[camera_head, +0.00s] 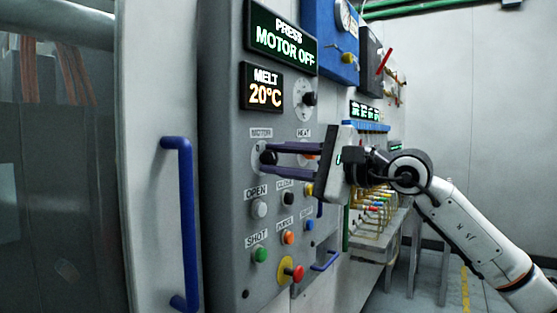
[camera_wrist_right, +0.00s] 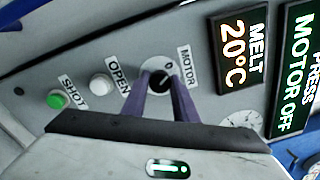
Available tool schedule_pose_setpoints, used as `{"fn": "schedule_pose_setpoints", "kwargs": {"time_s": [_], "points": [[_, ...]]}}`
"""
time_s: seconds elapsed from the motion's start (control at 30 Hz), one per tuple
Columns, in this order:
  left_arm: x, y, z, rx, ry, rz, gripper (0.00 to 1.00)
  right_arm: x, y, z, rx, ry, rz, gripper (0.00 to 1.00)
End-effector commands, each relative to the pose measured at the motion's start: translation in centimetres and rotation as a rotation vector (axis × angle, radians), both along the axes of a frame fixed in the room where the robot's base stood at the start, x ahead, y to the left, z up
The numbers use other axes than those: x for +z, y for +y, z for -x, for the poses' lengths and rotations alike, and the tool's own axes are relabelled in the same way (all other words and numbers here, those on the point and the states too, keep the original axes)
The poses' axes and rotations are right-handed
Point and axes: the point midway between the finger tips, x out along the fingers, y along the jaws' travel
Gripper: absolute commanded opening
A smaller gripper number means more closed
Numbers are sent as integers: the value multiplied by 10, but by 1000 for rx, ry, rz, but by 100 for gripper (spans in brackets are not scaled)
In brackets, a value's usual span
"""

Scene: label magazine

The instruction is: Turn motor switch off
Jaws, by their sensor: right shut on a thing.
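The motor switch (camera_head: 268,157) is a dark knob under the MOTOR label on the grey control panel (camera_head: 225,120). My right gripper (camera_head: 274,153) reaches in from the right, its purple fingers shut on the knob. In the right wrist view, the switch (camera_wrist_right: 158,79) shows on its round light plate, with the fingertips of the right gripper (camera_wrist_right: 160,92) around it and hiding part of it. The press display (camera_head: 282,38) reads MOTOR OFF. It also shows in the right wrist view (camera_wrist_right: 294,80). My left gripper is not in view.
A MELT display (camera_head: 262,87) reads 20°C. Below the switch are a white OPEN button (camera_head: 259,208), a green SHOT button (camera_head: 261,254) and a red knob on yellow (camera_head: 297,272). A blue door handle (camera_head: 183,220) stands out at the left.

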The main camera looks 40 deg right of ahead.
Motion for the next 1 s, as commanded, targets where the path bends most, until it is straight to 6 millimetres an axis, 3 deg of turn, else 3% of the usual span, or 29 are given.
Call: {"fn": "schedule_pose_setpoints", "kwargs": {"time_s": [0.07, 0.1, 0.2, 0.57, 1.0], "points": [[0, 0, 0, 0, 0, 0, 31, 0, 0, 0, 0, -1, 3, 4], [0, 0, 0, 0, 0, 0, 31, 0, 0, 0, 0, -1, 3, 31], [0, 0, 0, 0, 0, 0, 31, 0, 0, 0, 0, -1, 2, 45], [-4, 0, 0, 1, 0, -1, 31, -2, -3, 4, -2, 0, 1, 45], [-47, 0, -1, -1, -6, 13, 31, -10, -30, 73, -4, 1, 5, 45]]}}
